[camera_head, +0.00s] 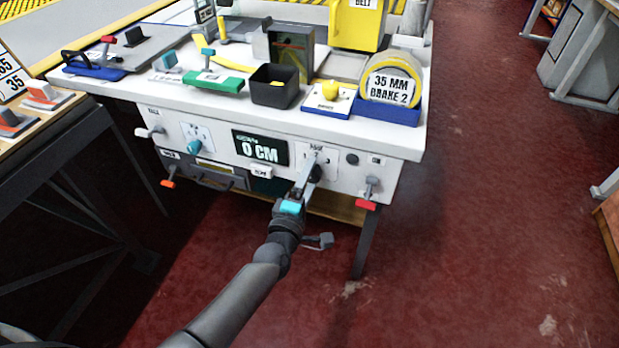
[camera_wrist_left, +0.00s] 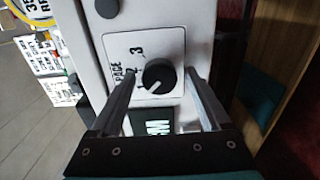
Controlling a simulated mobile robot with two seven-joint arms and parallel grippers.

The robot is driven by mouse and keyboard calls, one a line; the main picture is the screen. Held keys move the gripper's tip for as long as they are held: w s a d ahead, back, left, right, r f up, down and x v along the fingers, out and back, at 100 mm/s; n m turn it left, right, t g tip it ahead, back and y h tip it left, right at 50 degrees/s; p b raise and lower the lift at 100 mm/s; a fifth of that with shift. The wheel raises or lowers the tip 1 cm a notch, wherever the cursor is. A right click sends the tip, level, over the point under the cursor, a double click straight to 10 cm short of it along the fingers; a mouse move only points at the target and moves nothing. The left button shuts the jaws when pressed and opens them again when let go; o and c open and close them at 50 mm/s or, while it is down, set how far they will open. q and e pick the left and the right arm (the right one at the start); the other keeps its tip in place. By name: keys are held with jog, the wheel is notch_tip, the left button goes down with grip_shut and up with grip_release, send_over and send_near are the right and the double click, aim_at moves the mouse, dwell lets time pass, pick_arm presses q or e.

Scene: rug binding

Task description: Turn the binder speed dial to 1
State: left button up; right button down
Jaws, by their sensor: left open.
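The black round dial (camera_wrist_left: 158,75) sits on a white plate (camera_wrist_left: 118,45) lettered PACE, with a 3 legible. Its white mark points to the lower left in the left wrist view; the digit there is too blurred to read. My left gripper (camera_head: 311,167) is at the front panel of the white bench. Its open fingers stand on either side of the dial in the left wrist view, and I cannot tell whether they touch it. In the head view the gripper covers much of the dial. My right gripper is not in view.
A display (camera_head: 261,148) reading 0 CM is left of the plate, with a teal knob (camera_head: 194,147) further left. A red-tipped lever (camera_head: 368,195) is on the right. A black bin (camera_head: 274,88) and a yellow button (camera_head: 330,90) stand on the benchtop. Red floor is clear at right.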

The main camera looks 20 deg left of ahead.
pick_arm(q)
jog(key=s+p, duration=0.4)
jog(key=s, duration=1.1)
jog(key=shift+s+a, duration=0.15)
jog(key=shift+a, duration=0.1)
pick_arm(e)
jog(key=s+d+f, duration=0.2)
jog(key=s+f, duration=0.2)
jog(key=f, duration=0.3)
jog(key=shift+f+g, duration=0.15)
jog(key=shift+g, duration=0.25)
